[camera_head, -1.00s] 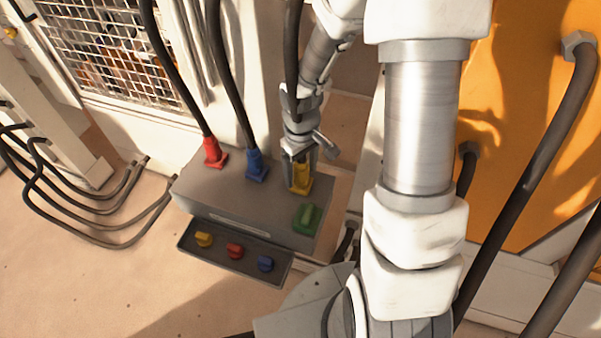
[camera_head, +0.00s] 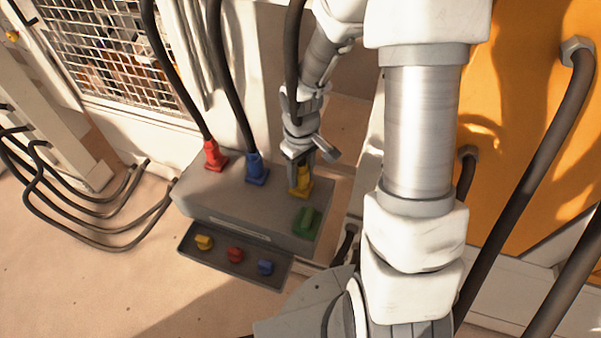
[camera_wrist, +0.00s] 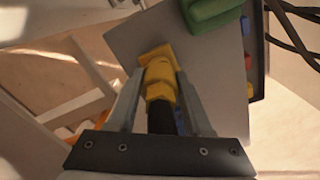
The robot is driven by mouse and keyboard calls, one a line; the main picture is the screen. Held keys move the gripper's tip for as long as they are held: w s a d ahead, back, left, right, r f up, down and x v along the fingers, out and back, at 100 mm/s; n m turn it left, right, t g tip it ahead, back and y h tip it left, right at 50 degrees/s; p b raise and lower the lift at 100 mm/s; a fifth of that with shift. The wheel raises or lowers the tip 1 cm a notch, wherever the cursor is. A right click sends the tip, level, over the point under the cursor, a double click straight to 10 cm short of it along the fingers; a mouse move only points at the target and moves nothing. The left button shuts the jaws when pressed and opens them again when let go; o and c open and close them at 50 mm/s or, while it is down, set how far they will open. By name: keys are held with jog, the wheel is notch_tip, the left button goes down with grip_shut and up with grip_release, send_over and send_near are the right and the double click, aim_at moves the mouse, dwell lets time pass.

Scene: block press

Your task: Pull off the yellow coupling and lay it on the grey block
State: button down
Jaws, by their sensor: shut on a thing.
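The yellow coupling (camera_head: 301,181) stands on top of the grey block (camera_head: 215,195), near its right end, with a dark hose running up from it. My gripper (camera_head: 302,171) points down over the coupling and is shut on it. In the wrist view the two fingers (camera_wrist: 160,98) lie on either side of the yellow coupling (camera_wrist: 158,80). Its square yellow base (camera_wrist: 154,54) sits against the top of the grey block (camera_wrist: 205,60); I see no clear gap there.
A red coupling (camera_head: 214,157) and a blue coupling (camera_head: 256,170) with hoses stand left of my gripper. A green part (camera_head: 304,221) sits on the block's front right. A dark tray (camera_head: 205,259) in front holds small yellow, red and blue pieces. The block's front middle is bare.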

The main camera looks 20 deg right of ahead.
aim_at(301, 163)
jog(key=shift+r+p, duration=1.8)
jog(key=shift+r, duration=0.45)
jog(key=shift+r, duration=0.15)
